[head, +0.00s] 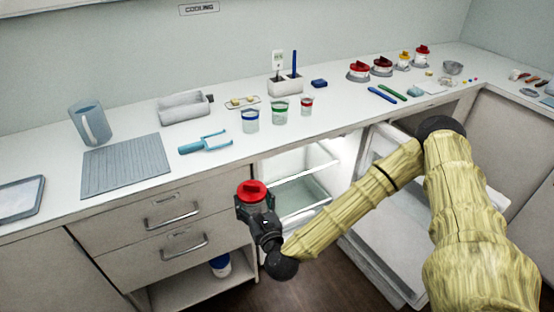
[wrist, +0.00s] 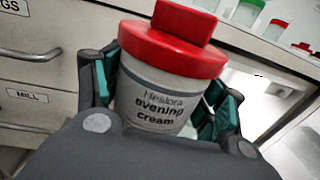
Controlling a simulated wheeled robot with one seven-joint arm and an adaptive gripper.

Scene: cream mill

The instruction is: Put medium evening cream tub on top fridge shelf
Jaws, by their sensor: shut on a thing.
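My gripper (head: 256,206) is shut on the evening cream tub (head: 253,190), a pale tub with a red lid. In the wrist view the tub (wrist: 152,100) stands nearly upright between the fingers, its label reading "evening cream". The gripper holds it in front of the drawers, just left of the open fridge. The fridge (head: 300,185) is under the counter, lit inside, with a top shelf (head: 308,170) and a lower drawer or bin below it. Its door (head: 375,255) stands open to the right, partly hidden behind my arm.
The counter edge runs above the fridge opening. Cups with blue, green and red bands (head: 280,110), a blue rack tool (head: 206,143) and a ribbed mat (head: 126,167) are on the counter. Several red-lidded and yellow-lidded tubs (head: 382,68) stand at the back right. Drawer handles (head: 172,211) protrude at left.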

